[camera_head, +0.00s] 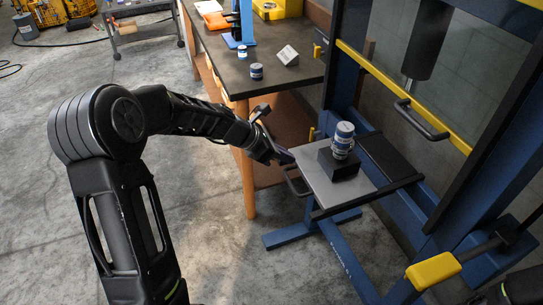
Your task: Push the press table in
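The press table (376,187) is a grey plate sticking out toward the left from the blue press frame (350,262). A dark bar handle (296,184) is on its left end. A black block (338,165) sits on the plate, with a silver and blue cylindrical part (344,138) standing on it. My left gripper (282,156) is at the table's left end, just above and behind the handle. I cannot tell whether it touches the handle or table, or whether its fingers are open. My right gripper is not in view.
A workbench (300,76) with a dark top stands behind my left gripper, holding small cylinders and a pale block (287,55). The press has a glass guard with a dark handle (421,119) and a yellow lever grip (433,270). The concrete floor at left is mostly clear.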

